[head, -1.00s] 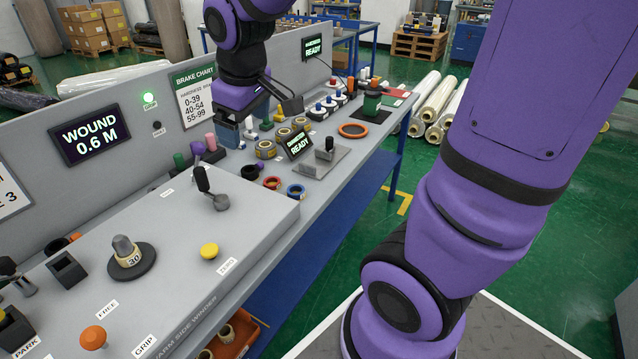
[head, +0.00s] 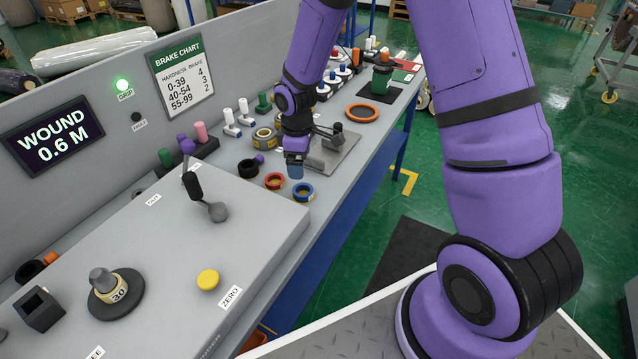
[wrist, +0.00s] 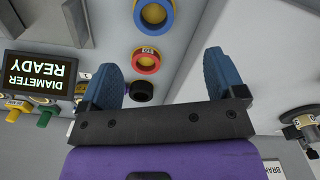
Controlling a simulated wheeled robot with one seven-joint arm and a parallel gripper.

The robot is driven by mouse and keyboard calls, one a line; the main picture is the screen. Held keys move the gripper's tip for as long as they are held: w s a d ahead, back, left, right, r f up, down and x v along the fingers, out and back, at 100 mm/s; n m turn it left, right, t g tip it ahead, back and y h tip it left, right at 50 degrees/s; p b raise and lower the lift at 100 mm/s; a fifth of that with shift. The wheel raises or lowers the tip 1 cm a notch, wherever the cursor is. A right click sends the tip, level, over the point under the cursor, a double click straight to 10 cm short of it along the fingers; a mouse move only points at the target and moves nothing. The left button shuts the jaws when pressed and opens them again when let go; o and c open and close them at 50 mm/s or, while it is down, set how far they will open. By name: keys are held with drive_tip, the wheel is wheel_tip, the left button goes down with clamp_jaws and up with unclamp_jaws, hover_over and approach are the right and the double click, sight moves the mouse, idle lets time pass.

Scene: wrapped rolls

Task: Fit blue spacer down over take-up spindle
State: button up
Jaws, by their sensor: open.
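The blue spacer (head: 303,199) is a ring lying flat on the bench to the right of the winder housing, at the right end of a row of rings. It also shows at the top of the wrist view (wrist: 138,16). A grey upright spindle (head: 101,279), which looks like the take-up spindle, stands on a dark disc on the winder top, with a cream collar marked 30 around its base. My gripper (head: 295,166) is open and empty above the bench, close to the blue spacer. In the wrist view its blue fingers (wrist: 160,60) are spread wide.
A red ring (head: 274,186) and a black ring (head: 249,174) lie to the left of the blue spacer. A grey plate with a dark fixture (head: 338,150) is just behind. A lever (head: 217,211) and a yellow button (head: 208,281) stand on the winder top between spacer and spindle.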

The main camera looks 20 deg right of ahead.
hover_over(304, 188)
drive_tip(key=s+a, duration=0.1)
drive_tip(key=s, duration=0.1)
wheel_tip(304, 188, down, 6)
drive_tip(key=shift+d+f, duration=0.2)
drive_tip(key=shift+f, duration=2.65)
drive_tip(key=c, duration=1)
drive_tip(key=shift+r, duration=0.15)
